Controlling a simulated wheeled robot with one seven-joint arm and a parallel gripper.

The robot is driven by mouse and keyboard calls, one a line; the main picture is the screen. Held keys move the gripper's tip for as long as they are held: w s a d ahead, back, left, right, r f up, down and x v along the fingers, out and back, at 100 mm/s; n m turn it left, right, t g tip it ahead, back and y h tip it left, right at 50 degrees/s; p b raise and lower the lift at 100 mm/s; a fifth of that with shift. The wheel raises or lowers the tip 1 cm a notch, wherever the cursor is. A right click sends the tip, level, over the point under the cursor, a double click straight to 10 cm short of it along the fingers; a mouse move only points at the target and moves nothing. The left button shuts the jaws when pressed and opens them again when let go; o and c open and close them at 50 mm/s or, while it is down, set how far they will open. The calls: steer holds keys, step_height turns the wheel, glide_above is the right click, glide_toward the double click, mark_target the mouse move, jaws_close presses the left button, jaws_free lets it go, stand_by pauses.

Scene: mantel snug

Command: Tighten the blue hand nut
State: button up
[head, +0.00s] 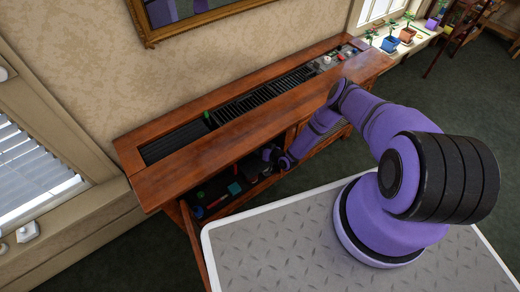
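My gripper (272,155) is at the end of my purple arm, inside the open front of the wooden cabinet (165,190). It is small and dark here, and I cannot tell whether its fingers are open or shut. A small teal-blue piece (234,188) shows in the dark cabinet interior, below and left of my gripper and apart from it. It may be the blue hand nut, but its shape is too small to make out. I cannot see any thread or how tight it is.
Red and dark pieces (200,212) lie in the cabinet at left. A cabinet door (192,240) stands open near my grey deck. The cabinet top holds black grilles (262,95) and a control panel with a white knob (326,61). Potted plants (407,35) line the right window sill.

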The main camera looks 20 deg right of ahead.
steer(key=o, duration=0.9)
steer(key=v, duration=1)
steer(key=shift+s+d+r, duration=0.15)
steer(key=shift+s+r, duration=0.05)
steer(key=shift+s, duration=0.15)
